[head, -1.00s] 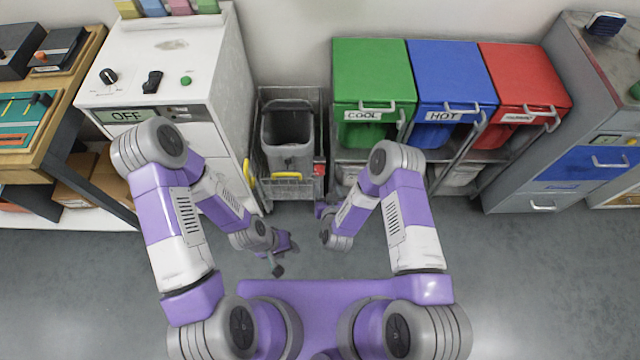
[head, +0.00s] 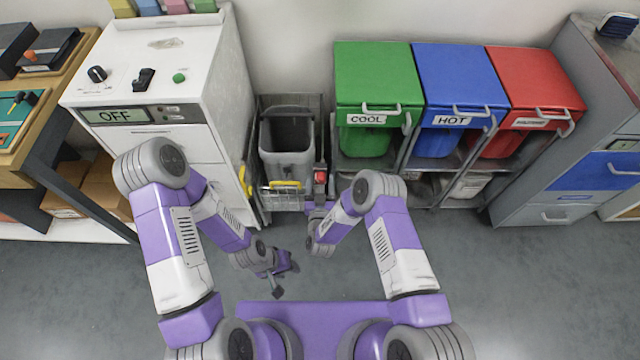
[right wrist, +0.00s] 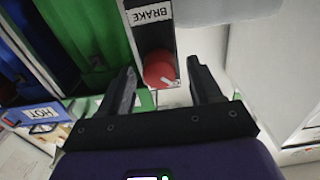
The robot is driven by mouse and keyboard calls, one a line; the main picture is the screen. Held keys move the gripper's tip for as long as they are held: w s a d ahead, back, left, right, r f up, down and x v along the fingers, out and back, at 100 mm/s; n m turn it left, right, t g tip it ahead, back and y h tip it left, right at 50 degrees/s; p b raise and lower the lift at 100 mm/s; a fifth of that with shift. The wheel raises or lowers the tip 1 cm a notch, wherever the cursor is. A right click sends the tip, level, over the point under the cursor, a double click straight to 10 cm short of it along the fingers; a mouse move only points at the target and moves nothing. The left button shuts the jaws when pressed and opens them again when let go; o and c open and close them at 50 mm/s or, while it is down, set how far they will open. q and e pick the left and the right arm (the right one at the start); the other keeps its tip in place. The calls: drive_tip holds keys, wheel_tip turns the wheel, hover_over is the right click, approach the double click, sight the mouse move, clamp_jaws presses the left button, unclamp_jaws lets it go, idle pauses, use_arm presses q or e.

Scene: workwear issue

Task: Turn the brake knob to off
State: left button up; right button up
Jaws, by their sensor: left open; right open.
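The brake knob (right wrist: 157,69) is red and round with a white mark, below a white BRAKE label (right wrist: 150,13) in the right wrist view. It also shows small in the head view (head: 320,177), on a narrow post right of the grey bin. My right gripper (right wrist: 161,66) is open, one finger on each side of the knob in that picture. I cannot tell whether either finger touches it. In the head view my right gripper (head: 318,207) is just below the knob, partly hidden by its arm. My left gripper (head: 282,278) is open and empty over the floor.
A grey bin (head: 287,150) in a wire frame stands left of the knob, beside a white machine (head: 185,60) with an OFF display (head: 115,116). Green (head: 375,80), blue (head: 455,80) and red (head: 535,80) bins stand to the right. The floor in front is clear.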

drive_tip(key=shift+w, duration=0.1)
drive_tip(key=c, duration=1)
drive_tip(key=shift+c, duration=0.2)
drive_tip(key=shift+m, duration=0.4)
drive_tip(key=m, duration=0.3)
drive_tip(key=shift+d+f+m, duration=0.1)
drive_tip(key=shift+m, duration=0.2)
drive_tip(key=m, duration=0.5)
drive_tip(key=shift+f+m, duration=0.1)
drive_tip(key=shift+m, duration=0.2)
drive_tip(key=m, duration=0.4)
drive_tip(key=shift+d, duration=0.1)
drive_tip(key=shift+m, duration=1.9)
